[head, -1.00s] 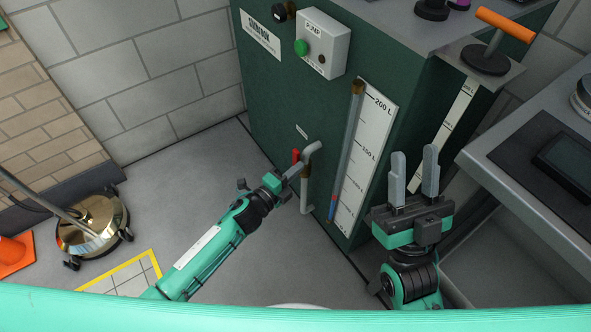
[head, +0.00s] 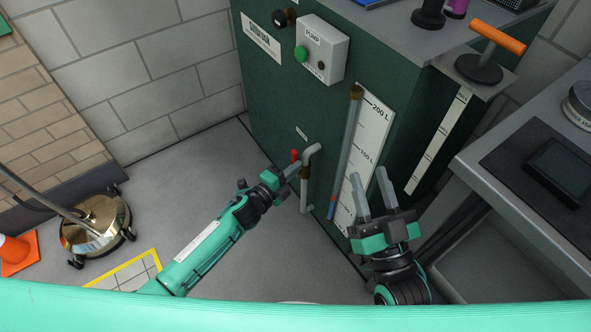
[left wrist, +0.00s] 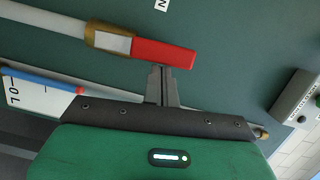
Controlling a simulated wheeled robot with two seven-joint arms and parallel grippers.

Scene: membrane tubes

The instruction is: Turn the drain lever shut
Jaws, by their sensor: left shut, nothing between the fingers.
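The drain lever (head: 294,156) is a short red handle at the drain pipe (head: 311,151), low on the green tank's front. In the left wrist view the red lever (left wrist: 163,52) extends from a brass valve body (left wrist: 106,38), in line with the pale pipe. My left gripper (head: 291,172) is shut and empty, just below the lever in the head view. Its fingertips (left wrist: 158,70) show close beside the lever's middle; I cannot tell if they touch. My right gripper (head: 369,177) is open and empty in front of the tank's level scale.
The green tank (head: 270,85) carries a pump box (head: 321,48) and a sight tube (head: 346,150) right of the drain pipe. A grey bench (head: 500,190) stands at the right. A brass wheeled device (head: 95,228) and orange cone (head: 17,252) stand on open floor at left.

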